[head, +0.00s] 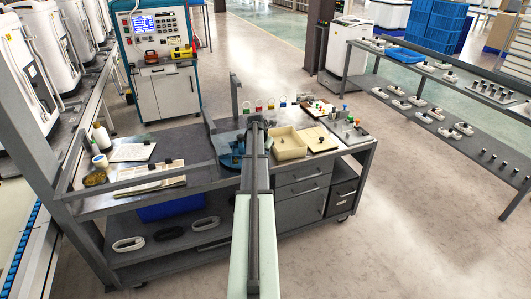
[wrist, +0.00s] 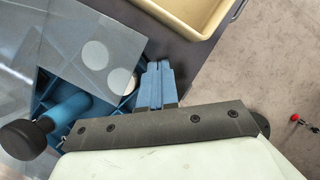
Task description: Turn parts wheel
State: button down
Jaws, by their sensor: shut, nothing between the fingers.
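The parts wheel (head: 231,160) appears as a blue device on the workbench, partly hidden behind my arm in the head view. In the wrist view its clear cover (wrist: 60,45) shows two pale discs beneath or on it. A blue crank shaft (wrist: 68,112) with a black knob (wrist: 27,138) sticks out at the lower left. My gripper (wrist: 158,66) is shut and empty, its blue fingers together just right of the wheel's blue edge. I cannot tell whether they touch it. In the head view my arm hides the fingers.
A cream tray (head: 276,152) stands right of my arm; its rim also shows at the top of the wrist view (wrist: 172,24). Small padlocks (head: 271,105) line the bench's back. Papers (head: 133,152) and bottles (head: 102,136) lie left. Open floor (head: 430,220) is at the right.

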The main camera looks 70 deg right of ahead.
jog(key=a, duration=0.1)
jog(key=s+a, duration=0.1)
jog(key=s+a+r, duration=0.1)
jog(key=a, duration=0.1)
jog(key=s+v, duration=0.2)
jog(key=v, duration=0.6)
jog(key=s+f+m+t+y, duration=0.1)
jog(key=s+f+m, duration=0.15)
jog(key=s, duration=0.75)
jog(key=w+a+r+m+t, duration=0.1)
jog(key=w+a+m+t, duration=0.1)
jog(key=w+m+t, duration=0.55)
jog(key=w+d+f+m, duration=0.1)
jog(key=w+f, duration=0.1)
jog(key=w+f+m+g, duration=0.1)
jog(key=w+f, duration=0.1)
jog(key=f, duration=0.1)
jog(key=w+d+f, duration=0.1)
jog(key=w+f, duration=0.1)
jog(key=shift+w+d+f+m, duration=0.1)
jog(key=shift+d+f+m, duration=0.25)
jog(key=shift+m, duration=0.05)
jog(key=shift+w+d+r, duration=0.1)
jog(key=shift+w+d, duration=0.1)
jog(key=shift+d, duration=0.35)
jog(key=shift+w+d, duration=0.25)
jog(key=shift+d, duration=0.35)
jog(key=shift+w+d, duration=0.3)
jog(key=shift+d, duration=0.25)
